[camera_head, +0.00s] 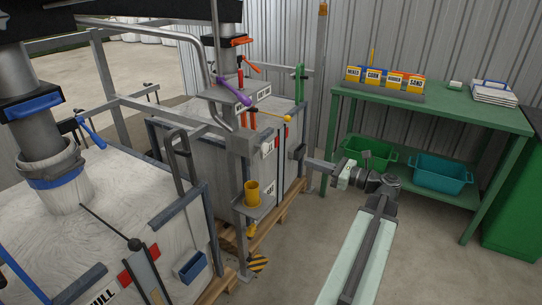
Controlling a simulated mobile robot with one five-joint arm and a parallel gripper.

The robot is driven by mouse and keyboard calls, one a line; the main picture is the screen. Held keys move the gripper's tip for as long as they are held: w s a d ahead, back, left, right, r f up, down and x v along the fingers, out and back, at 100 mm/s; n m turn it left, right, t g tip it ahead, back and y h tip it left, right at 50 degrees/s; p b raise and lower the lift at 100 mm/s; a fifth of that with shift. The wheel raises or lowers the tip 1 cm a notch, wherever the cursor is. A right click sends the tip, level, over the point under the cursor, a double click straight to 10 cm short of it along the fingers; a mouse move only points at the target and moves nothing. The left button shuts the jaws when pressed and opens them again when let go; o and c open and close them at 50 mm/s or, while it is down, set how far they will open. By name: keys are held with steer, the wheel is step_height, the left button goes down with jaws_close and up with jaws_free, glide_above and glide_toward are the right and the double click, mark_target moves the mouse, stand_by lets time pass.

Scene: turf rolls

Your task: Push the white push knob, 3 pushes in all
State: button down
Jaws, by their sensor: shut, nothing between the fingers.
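My gripper (299,153) is at the end of my arm, against or very near the right side of the farther white bag (228,160) in its frame. Its fingers are small and dark here; they look closed with nothing held. I cannot pick out a white push knob; it may be hidden by the gripper or the post. Whether the gripper touches anything cannot be told.
A purple lever (237,97) and a yellow-knobbed rod (287,119) stick out near the metal post. A yellow cup (252,192) sits on a small shelf. A green bench (430,107) stands right, with green (370,152) and teal (440,174) bins below. Open floor lies front right.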

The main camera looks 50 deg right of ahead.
mark_target(267, 149)
steer(key=shift+w, duration=0.15)
steer(key=x, duration=1.4)
steer(key=shift+a, duration=0.15)
